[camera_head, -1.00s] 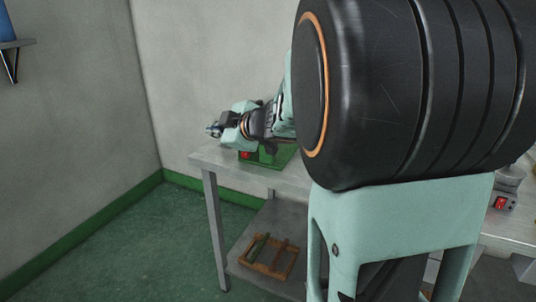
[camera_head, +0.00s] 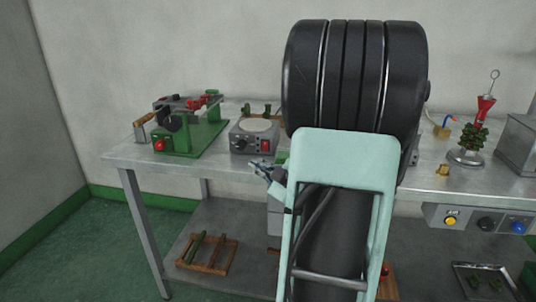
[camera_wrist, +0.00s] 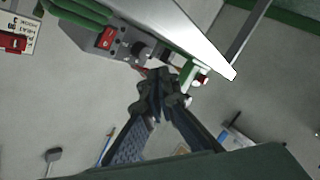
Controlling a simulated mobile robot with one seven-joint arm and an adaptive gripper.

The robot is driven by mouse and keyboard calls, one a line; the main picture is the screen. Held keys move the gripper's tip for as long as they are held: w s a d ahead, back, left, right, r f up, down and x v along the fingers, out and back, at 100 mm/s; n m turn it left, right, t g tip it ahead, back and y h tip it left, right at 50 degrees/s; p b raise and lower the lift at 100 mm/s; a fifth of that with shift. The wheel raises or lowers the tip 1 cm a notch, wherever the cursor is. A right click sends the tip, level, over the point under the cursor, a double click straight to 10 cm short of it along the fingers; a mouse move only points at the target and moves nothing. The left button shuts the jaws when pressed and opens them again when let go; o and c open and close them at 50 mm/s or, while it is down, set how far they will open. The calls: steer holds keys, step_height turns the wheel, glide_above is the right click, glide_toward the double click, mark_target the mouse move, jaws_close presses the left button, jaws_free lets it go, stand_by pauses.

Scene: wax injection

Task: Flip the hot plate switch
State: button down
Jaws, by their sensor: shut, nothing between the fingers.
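A grey box with a round pale plate on top (camera_head: 256,125), seemingly the hot plate, stands on the bench in the head view. Its front has a red rocker switch (camera_head: 265,146) and a dark knob. In the wrist view a red switch (camera_wrist: 107,38) beside knobs on a grey panel appears to be the same one. My gripper (camera_head: 262,168) is in front of and below that box at the bench's front edge, apart from the switch. In the wrist view my gripper (camera_wrist: 158,82) has its fingers together and empty. I cannot tell which way the switch is set.
A green machine with a red button (camera_head: 190,138) stands left of the box. My arm hides the bench's middle. A wooden rack (camera_head: 207,253) lies on the lower shelf.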

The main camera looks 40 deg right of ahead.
stand_by(0.3)
steer(key=shift+w+d+f, duration=0.2)
steer(key=shift+w+d, duration=0.75)
steer(key=shift+d, duration=0.15)
steer(key=shift+w+d+f, duration=0.15)
steer(key=shift+w+d, duration=0.8)
steer(key=shift+d, duration=0.15)
steer(key=shift+w+d+f, duration=0.2)
steer(key=shift+w+d, duration=0.75)
steer(key=shift+d, duration=0.15)
steer(key=shift+w+d+f, duration=0.1)
steer(key=shift+w+d, duration=0.1)
steer(key=shift+d, duration=0.05)
steer(key=shift+w+d, duration=0.1)
steer(key=shift+w+d, duration=0.1)
steer(key=shift+d, duration=0.05)
steer(key=shift+w+d+r, duration=0.15)
steer(key=shift+d+r, duration=0.05)
steer(key=shift+r, duration=0.1)
stand_by(0.4)
steer(key=shift+s+a+f, duration=0.25)
steer(key=shift+a, duration=0.15)
steer(key=shift+s+a+r+b, duration=0.15)
steer(key=shift+s+a+b, duration=0.05)
steer(key=shift+s+a, duration=0.75)
steer(key=shift+s+a+r+b, duration=0.15)
steer(key=shift+s+a, duration=0.55)
steer(key=shift+a, duration=0.3)
